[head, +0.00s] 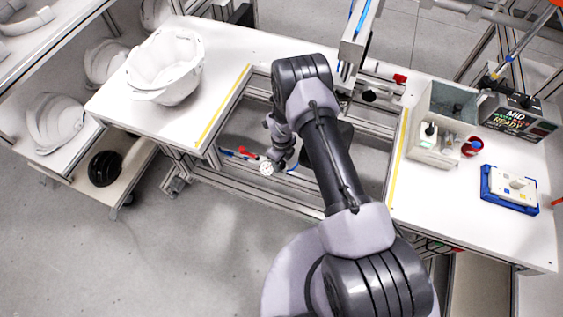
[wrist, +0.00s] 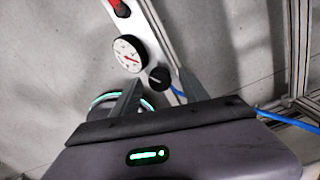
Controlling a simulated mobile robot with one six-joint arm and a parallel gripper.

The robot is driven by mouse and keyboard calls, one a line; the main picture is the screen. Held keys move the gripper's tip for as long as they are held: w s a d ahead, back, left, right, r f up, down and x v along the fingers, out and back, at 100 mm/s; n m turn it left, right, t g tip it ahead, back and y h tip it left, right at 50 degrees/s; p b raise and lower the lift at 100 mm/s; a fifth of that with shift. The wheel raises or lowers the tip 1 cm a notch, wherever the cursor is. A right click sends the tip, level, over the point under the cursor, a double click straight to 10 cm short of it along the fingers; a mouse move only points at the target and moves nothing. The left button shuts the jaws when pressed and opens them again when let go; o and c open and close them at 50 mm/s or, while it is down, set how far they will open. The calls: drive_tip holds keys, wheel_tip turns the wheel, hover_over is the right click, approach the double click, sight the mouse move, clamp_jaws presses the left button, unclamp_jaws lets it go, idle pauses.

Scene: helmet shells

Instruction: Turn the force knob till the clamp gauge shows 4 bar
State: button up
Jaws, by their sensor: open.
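The clamp gauge (wrist: 128,52) is a round white dial with a black rim and a red needle, set on a pale rail. Its needle slants to the lower right in the wrist view, and the numbers are too small to read. The gauge also shows in the head view (head: 266,169), beside my gripper (head: 280,158). The force knob (wrist: 159,76) is small, round and black, just right of the gauge on the same rail. My gripper (wrist: 158,92) is open, with the knob between its fingertips in the picture. I cannot tell whether either finger touches it. My gripper hides the knob in the head view.
A red lever (head: 248,153) is on the rail left of the gauge. A blue hose (wrist: 285,119) runs to the right. A grey bin (head: 440,115) and a blue-based fixture (head: 510,188) are on the right table.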

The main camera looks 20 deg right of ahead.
clamp_jaws()
drive_tip(key=shift+n, duration=0.3)
drive_tip(key=n+b, duration=0.2)
drive_tip(key=n, duration=0.2)
drive_tip(key=shift+f+n+b, duration=0.1)
drive_tip(key=shift+n+b, duration=0.2)
drive_tip(key=shift+n, duration=0.1)
drive_tip(key=n+b, duration=0.1)
drive_tip(key=n, duration=0.5)
drive_tip(key=shift+b, duration=0.4)
drive_tip(key=shift+n, duration=0.3)
unclamp_jaws()
